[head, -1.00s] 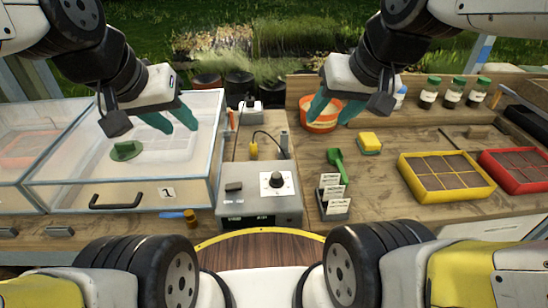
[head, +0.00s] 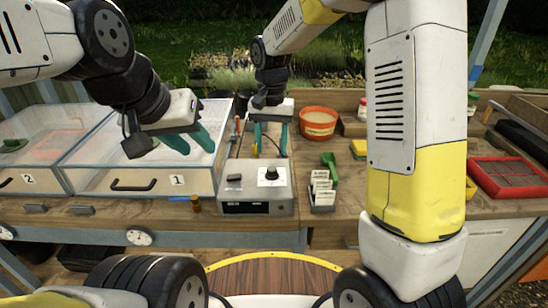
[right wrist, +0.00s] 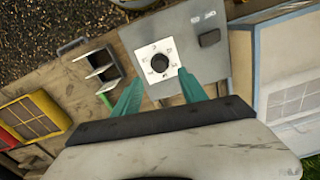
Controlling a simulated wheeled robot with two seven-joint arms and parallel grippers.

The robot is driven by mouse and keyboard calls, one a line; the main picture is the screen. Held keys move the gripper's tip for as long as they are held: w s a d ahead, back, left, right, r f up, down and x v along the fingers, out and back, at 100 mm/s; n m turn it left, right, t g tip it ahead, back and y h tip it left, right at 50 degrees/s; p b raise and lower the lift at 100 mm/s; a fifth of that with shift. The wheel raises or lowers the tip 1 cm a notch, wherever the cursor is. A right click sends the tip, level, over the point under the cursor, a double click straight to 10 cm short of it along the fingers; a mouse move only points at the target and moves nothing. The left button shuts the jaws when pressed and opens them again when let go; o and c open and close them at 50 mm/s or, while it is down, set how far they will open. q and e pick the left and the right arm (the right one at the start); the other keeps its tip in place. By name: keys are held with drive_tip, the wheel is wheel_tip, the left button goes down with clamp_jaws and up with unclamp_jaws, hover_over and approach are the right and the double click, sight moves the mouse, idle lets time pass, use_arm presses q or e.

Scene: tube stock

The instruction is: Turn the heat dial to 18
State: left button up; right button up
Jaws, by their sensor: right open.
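The heat dial (head: 271,174) is a dark knob on a white scale plate, on top of a grey control box (head: 231,197) with a dark display on its front. In the right wrist view the dial (right wrist: 159,62) sits just beyond my fingertips, and its scale marks are too small to read. My right gripper (head: 270,155) hangs above and behind the dial, pointing down. In the right wrist view its green fingers (right wrist: 156,80) are apart with nothing between them. My left gripper (head: 192,148) is over the clear propagator box, its green fingers spread and empty.
Clear lidded boxes (head: 130,190) stand left of the control box. A rack of white labels (head: 321,190), a green scoop (head: 330,165) and an orange pot (head: 319,122) are to its right. A red tray (head: 508,175) lies far right. My right arm hides part of the bench.

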sight(272, 168)
wheel_tip(272, 168, down, 8)
drive_tip(key=shift+r, duration=0.25)
clamp_jaws()
